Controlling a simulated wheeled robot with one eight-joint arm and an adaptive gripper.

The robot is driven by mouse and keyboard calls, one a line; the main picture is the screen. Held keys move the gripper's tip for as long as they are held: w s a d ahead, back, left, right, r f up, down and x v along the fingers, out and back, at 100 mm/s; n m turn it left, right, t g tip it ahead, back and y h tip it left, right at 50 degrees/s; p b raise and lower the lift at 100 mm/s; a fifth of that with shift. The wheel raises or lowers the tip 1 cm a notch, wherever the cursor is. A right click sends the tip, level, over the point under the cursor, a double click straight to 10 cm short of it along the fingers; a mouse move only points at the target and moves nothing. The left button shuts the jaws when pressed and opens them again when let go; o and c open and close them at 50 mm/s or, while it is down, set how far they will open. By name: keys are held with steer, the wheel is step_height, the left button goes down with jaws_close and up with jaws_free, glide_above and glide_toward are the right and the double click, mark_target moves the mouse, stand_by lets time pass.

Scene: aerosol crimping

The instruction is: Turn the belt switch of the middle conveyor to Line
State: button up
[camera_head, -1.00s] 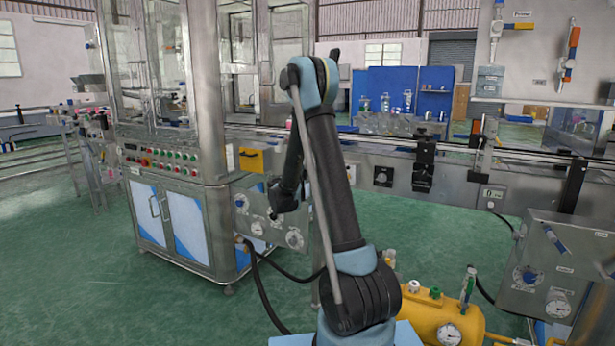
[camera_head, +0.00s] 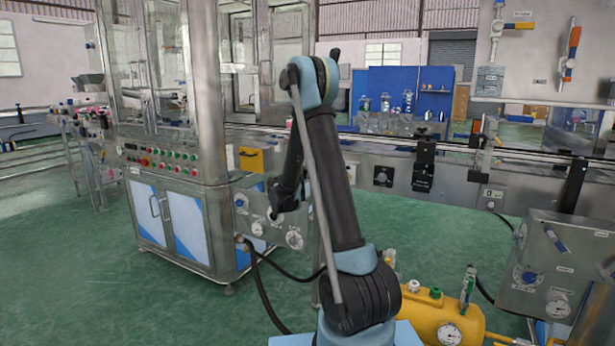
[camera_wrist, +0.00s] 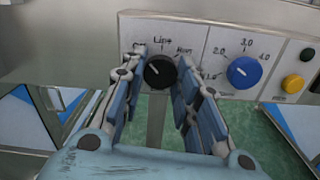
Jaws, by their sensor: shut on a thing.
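The belt switch is a black round knob (camera_wrist: 160,72) on a pale panel (camera_wrist: 196,30) in the wrist view. "Line" is printed above it, with one label at its upper left and another at its upper right. A small white mark shows on the knob's upper left part; its exact aim is hard to tell. My gripper (camera_wrist: 159,64) is shut on the knob, with a finger on each side. In the head view my arm hides the switch, and the fingers cannot be made out there.
A blue dial (camera_wrist: 244,71) with numbers sits right of the switch, then a yellow button (camera_wrist: 292,84) and a black button (camera_wrist: 307,54). In the head view a conveyor (camera_head: 385,150) runs behind my arm. A steel machine cabinet (camera_head: 165,215) stands left; a yellow tank (camera_head: 425,318) is at lower right.

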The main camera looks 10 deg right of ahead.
steer(key=m, duration=0.8)
steer(key=shift+s+d, duration=0.1)
steer(key=shift+s, duration=0.05)
steer(key=shift+m, duration=0.4)
steer(key=o, duration=1.1)
steer(key=shift+c, duration=0.2)
steer(key=v, duration=1.2)
